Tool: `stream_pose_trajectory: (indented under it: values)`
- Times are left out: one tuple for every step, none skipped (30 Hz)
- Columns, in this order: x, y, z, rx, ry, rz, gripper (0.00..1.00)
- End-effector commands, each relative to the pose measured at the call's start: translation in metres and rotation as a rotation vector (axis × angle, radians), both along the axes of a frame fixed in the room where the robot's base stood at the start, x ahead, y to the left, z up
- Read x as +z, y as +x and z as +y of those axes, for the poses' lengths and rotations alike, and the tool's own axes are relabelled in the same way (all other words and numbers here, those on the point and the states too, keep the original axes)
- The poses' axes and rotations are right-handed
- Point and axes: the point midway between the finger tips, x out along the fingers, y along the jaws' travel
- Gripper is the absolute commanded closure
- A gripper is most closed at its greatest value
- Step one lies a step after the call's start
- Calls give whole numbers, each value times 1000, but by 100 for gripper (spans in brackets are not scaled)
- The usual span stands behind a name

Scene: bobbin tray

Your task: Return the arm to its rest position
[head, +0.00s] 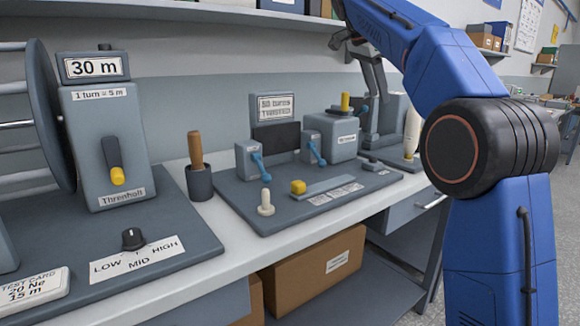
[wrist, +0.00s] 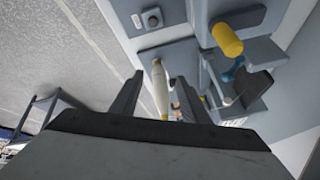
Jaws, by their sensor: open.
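My gripper (wrist: 157,92) shows in the wrist view with its two dark fingers apart and nothing held between them. A pale spindle-shaped bobbin (wrist: 160,92) appears in the gap between the fingers, beyond them; I cannot tell the exact distance. In the head view a pale bobbin (head: 412,132) stands upright at the right end of the bench. My blue arm rises at the right and bends over toward the upper middle. The gripper's fingertips are hard to make out there against the grey fixtures.
A grey fixture board (head: 255,218) holds blue-levered blocks, a yellow-topped box (head: 337,145) and pegs. A dial unit (head: 105,140) and a wheel frame stand left. A brown-handled tool sits in a dark cup (head: 199,183). A shelf (head: 230,12) overhangs the bench. Floor is open at right.

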Motion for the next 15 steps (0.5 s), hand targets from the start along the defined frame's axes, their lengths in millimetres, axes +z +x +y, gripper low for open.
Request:
stream_pose_trajectory:
  values:
    - [0,-9,-4,27,-2,10,58]
    - [-1,-14,-7,47,-2,15,58]
    - [-3,-20,-9,77,-4,25,58]
    - [-5,-27,-12,103,-4,33,58]
    - [-7,-33,-14,130,-5,41,58]
    - [-11,-42,-17,167,-7,52,58]
    - [-13,-49,-19,195,-8,60,58]
    - [-17,-56,-21,224,-9,69,58]
    - [-22,-66,-24,260,-10,79,58]
    - [-25,-73,-26,288,-11,86,58]
    - [-29,-81,-28,317,-11,93,58]
    - [-35,-91,-30,353,-13,102,58]
    - [-39,-99,-32,381,-13,108,58]
    - [-44,-106,-33,408,-13,114,58]
    - [-51,-117,-35,443,-15,123,58]
